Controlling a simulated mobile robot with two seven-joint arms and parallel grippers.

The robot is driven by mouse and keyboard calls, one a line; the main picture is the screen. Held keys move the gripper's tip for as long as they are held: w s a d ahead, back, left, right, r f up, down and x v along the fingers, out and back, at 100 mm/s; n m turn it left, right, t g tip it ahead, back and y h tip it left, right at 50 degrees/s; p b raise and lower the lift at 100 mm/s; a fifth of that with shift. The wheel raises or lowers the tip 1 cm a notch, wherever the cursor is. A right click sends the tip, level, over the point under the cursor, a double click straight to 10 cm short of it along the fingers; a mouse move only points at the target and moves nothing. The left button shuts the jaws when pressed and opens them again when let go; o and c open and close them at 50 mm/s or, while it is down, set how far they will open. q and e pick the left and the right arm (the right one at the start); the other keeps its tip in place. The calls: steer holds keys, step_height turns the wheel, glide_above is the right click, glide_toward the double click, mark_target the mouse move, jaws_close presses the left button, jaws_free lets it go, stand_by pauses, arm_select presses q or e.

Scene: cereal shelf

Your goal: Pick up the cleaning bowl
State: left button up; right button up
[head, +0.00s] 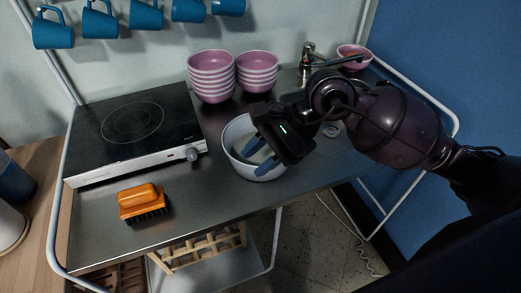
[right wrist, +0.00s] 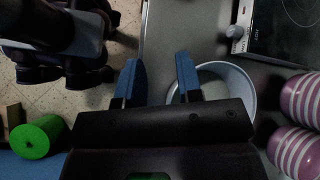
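A white round bowl (head: 236,130), which I take for the cleaning bowl, stands on the metal counter (head: 210,200) right of the hob. It also shows in the right wrist view (right wrist: 232,88). My right gripper (head: 257,158) reaches in from the right and hides part of the bowl. Its two blue fingers are apart with nothing between them, as the right wrist view (right wrist: 159,68) also shows. There, one finger overlaps the bowl's rim and the other lies outside the bowl. I cannot tell whether they touch it. My left gripper is not in view.
A black hob (head: 135,125) is at the left, with an orange brush (head: 143,202) before it. Two stacks of striped pink bowls (head: 211,75) (head: 257,70) stand behind the white bowl. A tap (head: 310,60) and a pink bowl (head: 354,54) are at the back right. Blue mugs (head: 100,22) hang above.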

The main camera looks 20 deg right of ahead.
steer(key=w+d+n+t+h, duration=0.15)
steer(key=w+d+h, duration=0.25)
steer(key=d+h, duration=0.5)
steer(key=shift+n+y, duration=0.25)
steer(key=shift+y, duration=0.35)
steer(key=x, duration=0.3)
steer(key=d+x, duration=0.1)
steer(key=x, duration=0.1)
steer(key=shift+w+f, duration=0.3)
steer(key=shift+f, duration=0.1)
steer(key=x, duration=0.2)
steer(key=d+x, duration=0.1)
steer(key=x, duration=0.1)
steer(key=shift+s+f, duration=0.2)
steer(key=shift+f, duration=0.05)
steer(key=shift+w+a+f, duration=0.1)
steer(key=shift+w+f, duration=0.05)
steer(key=shift+f, duration=0.35)
jaws_close()
steer(key=shift+r, duration=0.1)
